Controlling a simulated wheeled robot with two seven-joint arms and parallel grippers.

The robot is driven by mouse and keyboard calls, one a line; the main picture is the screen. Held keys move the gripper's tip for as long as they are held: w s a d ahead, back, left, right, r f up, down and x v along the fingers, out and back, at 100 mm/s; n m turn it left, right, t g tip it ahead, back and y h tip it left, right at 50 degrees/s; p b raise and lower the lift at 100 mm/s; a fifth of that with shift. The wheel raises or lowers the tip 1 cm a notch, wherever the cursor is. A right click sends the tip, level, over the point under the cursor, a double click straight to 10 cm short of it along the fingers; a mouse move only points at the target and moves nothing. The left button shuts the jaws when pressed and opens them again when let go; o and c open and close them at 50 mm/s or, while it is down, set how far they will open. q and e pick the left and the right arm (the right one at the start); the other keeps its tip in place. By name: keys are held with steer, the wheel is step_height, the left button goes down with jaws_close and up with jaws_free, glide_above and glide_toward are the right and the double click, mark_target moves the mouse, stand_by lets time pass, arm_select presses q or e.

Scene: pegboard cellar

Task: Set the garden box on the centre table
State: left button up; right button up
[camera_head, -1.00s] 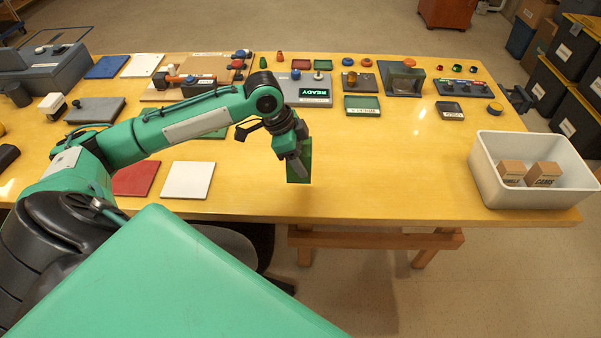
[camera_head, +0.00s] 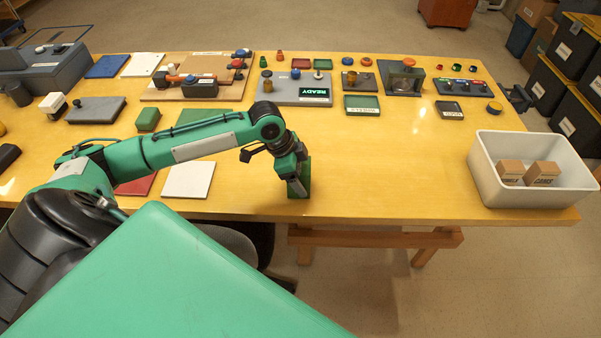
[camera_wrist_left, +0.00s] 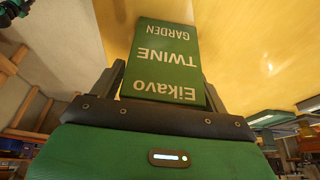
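The garden box is a green box (camera_head: 305,176) near the front edge of the yellow wooden table (camera_head: 390,180). In the left wrist view the same garden box (camera_wrist_left: 166,58) shows white lettering, "Eikavo TWINE GARDEN". My left gripper (camera_head: 299,188) has its fingers on both sides of the box and is shut on it. The box stands roughly upright, low over or on the tabletop; I cannot tell whether its base touches. The gripper hides part of it. My right gripper is not in view.
A white bin (camera_head: 485,178) with small cartons stands at the table's right end. A white square (camera_head: 189,180) and a red square lie left of the box. A display panel (camera_head: 300,90), trays and several small parts line the back. The tabletop right of the box is clear.

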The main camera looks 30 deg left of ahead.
arm_select(q)
steer(key=shift+r, duration=0.15)
steer(key=shift+a+r, duration=0.1)
steer(key=shift+r, duration=0.2)
steer(key=b+v, duration=0.1)
steer(key=v, duration=1)
steer(key=shift+s+r, duration=0.1)
steer(key=shift+r, duration=0.05)
